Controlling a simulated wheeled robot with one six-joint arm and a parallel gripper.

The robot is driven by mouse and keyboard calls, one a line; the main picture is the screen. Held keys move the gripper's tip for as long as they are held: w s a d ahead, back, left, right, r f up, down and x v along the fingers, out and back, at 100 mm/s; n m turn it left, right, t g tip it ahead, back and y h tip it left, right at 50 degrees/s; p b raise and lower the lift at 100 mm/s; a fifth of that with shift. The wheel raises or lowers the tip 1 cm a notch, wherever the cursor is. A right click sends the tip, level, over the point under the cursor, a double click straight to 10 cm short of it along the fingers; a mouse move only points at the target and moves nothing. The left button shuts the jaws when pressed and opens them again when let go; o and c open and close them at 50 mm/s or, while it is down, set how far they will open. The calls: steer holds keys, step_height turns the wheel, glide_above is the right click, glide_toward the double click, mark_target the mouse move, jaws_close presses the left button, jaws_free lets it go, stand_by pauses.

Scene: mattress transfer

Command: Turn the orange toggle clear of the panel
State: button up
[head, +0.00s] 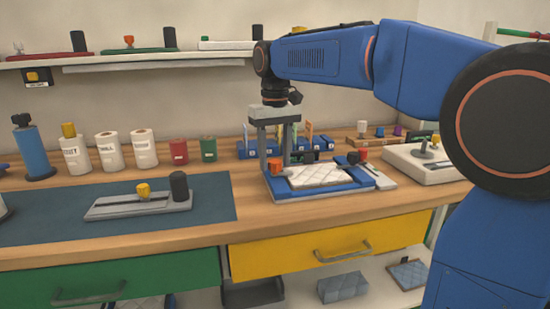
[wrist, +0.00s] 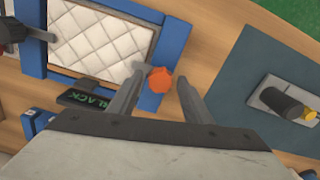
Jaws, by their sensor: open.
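The white quilted panel (head: 318,174) lies flat in a blue frame (head: 352,187) on the bench; the wrist view shows the panel (wrist: 100,42) at upper left. In the wrist view the orange knob (wrist: 161,81) is beside the panel's corner. My gripper (head: 273,150) points down over it, fingers apart. In the wrist view my gripper (wrist: 160,88) has one finger on each side of the knob. I cannot tell whether they touch it. The toggle's lower part is mostly hidden.
A second, red-orange knob (head: 360,154) stands at the frame's far side. A grey slider fixture (head: 140,203) sits on the dark mat (head: 50,222). Blue racks stand behind; a white device (head: 425,165) is to the right.

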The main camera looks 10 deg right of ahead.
steer(key=shift+c, duration=0.4)
steer(key=c, duration=1)
steer(key=shift+n, duration=0.4)
steer(key=n, duration=0.3)
steer(key=shift+n, duration=0.4)
steer(key=n, duration=0.4)
steer(key=shift+n, duration=0.3)
steer(key=n, duration=0.8)
steer(key=shift+n, duration=0.3)
